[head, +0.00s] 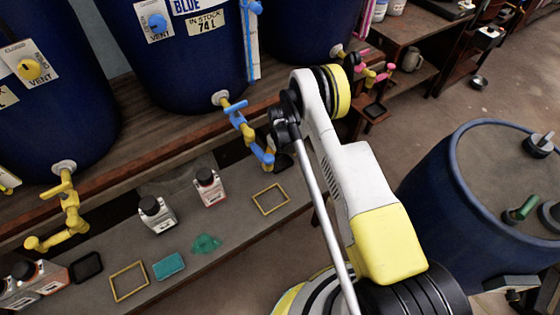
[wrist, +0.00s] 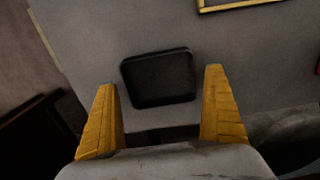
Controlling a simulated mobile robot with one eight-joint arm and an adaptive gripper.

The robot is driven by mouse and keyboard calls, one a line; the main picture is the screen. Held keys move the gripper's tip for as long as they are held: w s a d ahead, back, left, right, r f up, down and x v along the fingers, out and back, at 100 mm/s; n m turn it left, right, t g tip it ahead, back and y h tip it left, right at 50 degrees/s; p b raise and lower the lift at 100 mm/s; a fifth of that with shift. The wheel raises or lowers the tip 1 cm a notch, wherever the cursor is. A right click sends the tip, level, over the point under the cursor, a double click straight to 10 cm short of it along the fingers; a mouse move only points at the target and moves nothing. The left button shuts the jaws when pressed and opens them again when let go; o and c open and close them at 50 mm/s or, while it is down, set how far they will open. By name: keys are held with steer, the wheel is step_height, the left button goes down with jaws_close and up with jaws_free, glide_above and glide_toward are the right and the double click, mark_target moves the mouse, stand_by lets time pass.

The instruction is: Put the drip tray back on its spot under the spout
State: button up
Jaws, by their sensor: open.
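A black square drip tray (wrist: 158,78) lies flat on the grey ledge in the wrist view, between and just beyond my fingertips. My gripper (wrist: 160,80) is open and empty above it. In the head view my arm mostly hides the gripper; a dark tray (head: 283,162) shows partly near the blue spout (head: 265,156). A yellow outlined frame (head: 270,199) lies on the ledge in front of it, with nothing inside; its edge also shows in the wrist view (wrist: 230,6). Another black tray (head: 86,266) lies at left, beside a second empty yellow frame (head: 129,281).
A white bottle (head: 157,215) and a red-labelled bottle (head: 209,187) stand on the ledge. A teal sponge (head: 168,265) and a green spill (head: 205,243) lie in front. A yellow spout (head: 70,215) hangs at left. A blue drum (head: 450,195) stands at right.

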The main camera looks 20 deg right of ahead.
step_height(320, 180, up, 11)
steer(key=p, duration=0.4)
step_height(320, 180, up, 21)
steer(key=m+t, duration=0.1)
steer(key=t, duration=0.1)
glide_above(280, 163)
steer(key=s, duration=0.1)
steer(key=s+r+t, duration=0.1)
steer(key=s+r, duration=0.6)
steer(key=r, duration=0.5)
steer(key=s+r+m+t, duration=0.1)
steer(key=s+r, duration=0.3)
steer(key=s, duration=0.7)
steer(key=s+r+m+t, duration=0.1)
steer(key=s+r+t, duration=0.2)
steer(key=s, duration=0.8)
steer(key=shift+r+m, duration=0.3)
steer(key=shift+r, duration=0.1)
